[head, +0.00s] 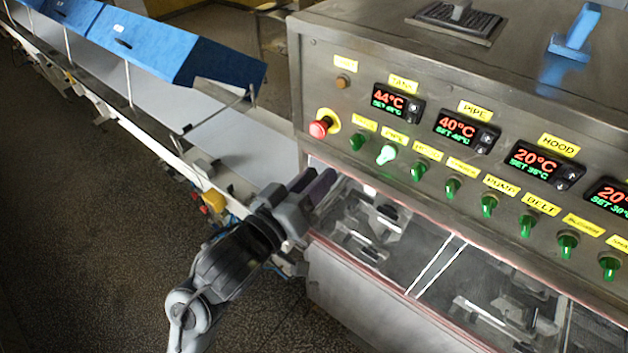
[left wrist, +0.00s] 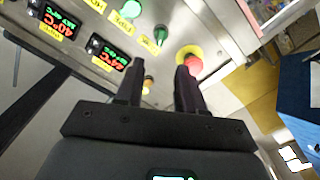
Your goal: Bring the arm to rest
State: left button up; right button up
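My left gripper (head: 318,186) is in front of the lower left part of the steel control panel (head: 318,84), below the red emergency-stop knob (head: 320,127). In the left wrist view its two dark fingers (left wrist: 160,80) stand apart with nothing visible between them. The red knob (left wrist: 194,64) shows just beyond the right finger there; I cannot tell whether they touch. A pale green lit knob (head: 386,154) and several darker green knobs, such as one at the left (head: 357,141), line the panel. My right gripper is not in view.
Displays read 44°C (head: 397,103), 40°C (head: 467,132) and 20°C (head: 543,164). A glazed machine opening (head: 400,245) lies below the panel. A conveyor (head: 235,140) with blue covers (head: 150,45) runs at the left. The dark floor (head: 90,220) is clear at lower left.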

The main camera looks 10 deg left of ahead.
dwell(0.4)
pick_arm(q)
jog(key=s+a+f+n+g+y, duration=0.15)
jog(key=s+f, duration=0.25)
jog(key=f, duration=0.6)
jog(key=s+a+f+n+g+y, duration=0.1)
jog(key=s+a+f+g+y, duration=0.2)
jog(key=f, duration=0.7)
jog(key=s+a+f+m+g+y, duration=0.2)
jog(key=s+a+f+g, duration=0.2)
jog(key=s, duration=0.4)
jog(key=s+a+f+m+g+y, duration=0.1)
jog(key=s+a+f+m+g, duration=0.2)
jog(key=s+a+f, duration=0.4)
jog(key=s+f, duration=0.1)
jog(key=s, duration=0.1)
jog(key=shift+s+a+f+g+y, duration=0.15)
jog(key=shift+s+a+g+y, duration=0.15)
jog(key=shift+g+y, duration=0.05)
